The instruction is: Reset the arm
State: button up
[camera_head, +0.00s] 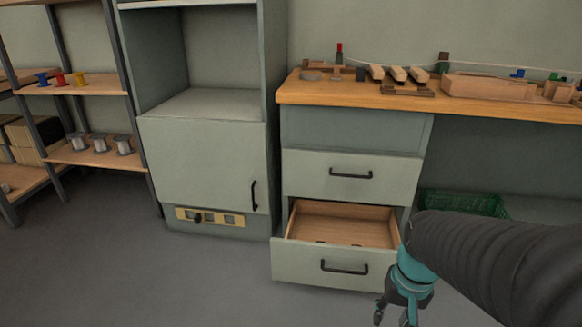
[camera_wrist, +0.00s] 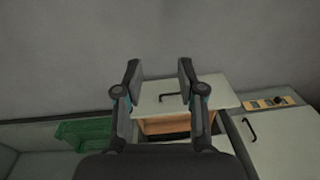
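My gripper (camera_head: 395,312) hangs at the lower right of the head view, in front of the right end of the open lower drawer. In the wrist view my gripper (camera_wrist: 158,70) has its two fingers spread apart with nothing between them. My dark arm covers part of the desk's right side. The lower drawer (camera_head: 310,264) is pulled out, and its visible wooden inside looks mostly bare, with small dark marks near the front. Its front (camera_wrist: 222,92) and black handle show beyond the fingers in the wrist view, and the fingers appear clear of the handle.
The drawer above (camera_head: 310,174) is shut. A wooden desktop (camera_head: 330,95) holds wooden blocks and small parts. A green basket (camera_head: 462,203) sits under the desk, partly hidden by my arm. A grey cabinet (camera_head: 200,160) and a spool shelf (camera_head: 90,158) stand left. Floor in front is clear.

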jog(key=s+a+r+n+t+p, duration=0.1)
jog(key=s+r+t, duration=0.1)
jog(key=r, duration=0.4)
jog(key=s+a+r+n+t, duration=0.1)
jog(key=s+a+r+t, duration=0.1)
jog(key=r, duration=0.4)
jog(key=shift+s+a+r+n+t+h+p, duration=0.3)
jog(key=shift+t+p, duration=0.1)
jog(key=shift+t, duration=0.1)
